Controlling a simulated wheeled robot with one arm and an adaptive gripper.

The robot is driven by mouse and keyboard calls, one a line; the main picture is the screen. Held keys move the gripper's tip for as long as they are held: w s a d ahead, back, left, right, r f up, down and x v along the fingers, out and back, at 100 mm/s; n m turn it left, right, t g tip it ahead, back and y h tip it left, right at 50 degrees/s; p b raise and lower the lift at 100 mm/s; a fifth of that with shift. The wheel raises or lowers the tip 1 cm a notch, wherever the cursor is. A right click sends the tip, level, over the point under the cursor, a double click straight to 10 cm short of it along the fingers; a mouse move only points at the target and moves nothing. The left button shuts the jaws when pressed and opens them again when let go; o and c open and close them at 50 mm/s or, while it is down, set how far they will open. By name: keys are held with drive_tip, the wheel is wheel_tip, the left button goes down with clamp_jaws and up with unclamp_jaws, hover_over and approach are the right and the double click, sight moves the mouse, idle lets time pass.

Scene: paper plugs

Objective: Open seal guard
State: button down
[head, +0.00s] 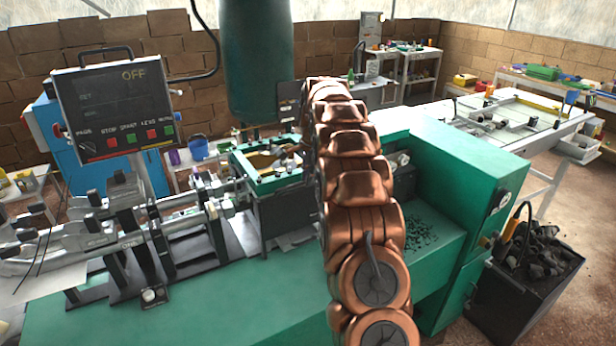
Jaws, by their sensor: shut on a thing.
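My copper arm reaches from the bottom centre over the green machine (150,318). My gripper is hidden behind the far end of the arm, so its jaws and what is between them do not show. A small dark plate (289,101) shows just left of the arm's far end; I cannot tell whether it is part of the guard or of my wrist. Below it, an open green-framed box (240,173) with brownish parts inside sits on the machine. I cannot pick out the seal guard for certain.
A control panel (117,105) reading OFF stands at the left above metal rods and clamps (185,225). A dark green cylinder (255,60) hangs behind the box. A black bin (525,270) of dark scraps stands right. A table (520,115) is farther back right.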

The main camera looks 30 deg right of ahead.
idle(0.3)
wheel_tip(320, 180, down, 7)
drive_tip(key=b, duration=0.4)
drive_tip(key=shift+f, duration=0.15)
drive_tip(key=shift+s+a, duration=0.1)
drive_tip(key=c, duration=1.4)
unclamp_jaws()
drive_tip(key=shift+f, duration=0.1)
drive_tip(key=shift+o, duration=1)
drive_tip(key=shift+r, duration=0.2)
wheel_tip(320, 180, up, 12)
drive_tip(key=s, duration=0.2)
drive_tip(key=shift+f, duration=0.15)
